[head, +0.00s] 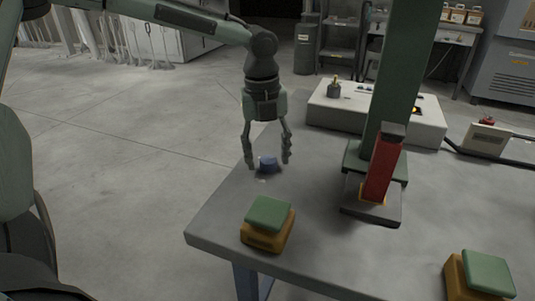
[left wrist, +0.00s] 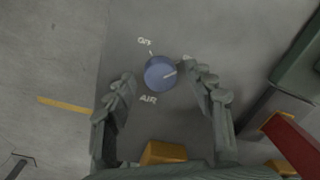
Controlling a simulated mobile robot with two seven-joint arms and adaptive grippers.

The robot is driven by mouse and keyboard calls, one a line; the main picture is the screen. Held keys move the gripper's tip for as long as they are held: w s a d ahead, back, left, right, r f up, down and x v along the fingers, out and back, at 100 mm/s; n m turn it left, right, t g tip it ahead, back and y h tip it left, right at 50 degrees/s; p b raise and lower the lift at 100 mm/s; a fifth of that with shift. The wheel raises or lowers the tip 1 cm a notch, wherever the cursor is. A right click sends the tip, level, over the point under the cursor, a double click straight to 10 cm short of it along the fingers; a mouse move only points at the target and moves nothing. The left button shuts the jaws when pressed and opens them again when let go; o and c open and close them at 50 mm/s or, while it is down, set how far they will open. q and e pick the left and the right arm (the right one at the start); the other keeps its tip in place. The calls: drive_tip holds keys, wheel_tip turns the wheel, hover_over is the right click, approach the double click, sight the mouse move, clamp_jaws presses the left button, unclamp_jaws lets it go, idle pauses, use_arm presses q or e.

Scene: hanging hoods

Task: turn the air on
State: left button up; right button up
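A blue round knob (head: 267,164) sits on the grey tabletop near its left edge. The fingers (left wrist: 158,88) also show apart in the left wrist view, with no clear contact on the knob. My right gripper is not in view.
A green-topped yellow block (head: 268,222) stands at the table's front left, a similar one (head: 482,274) at the front right. A green column with a red lever (head: 382,168) rises right of the knob. A white box (head: 430,125) lies behind.

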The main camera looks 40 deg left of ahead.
sight(264, 160)
use_arm(q)
wheel_tip(264, 160, up, 12)
drive_tip(key=shift+s+a, duration=0.25)
idle(0.4)
idle(0.4)
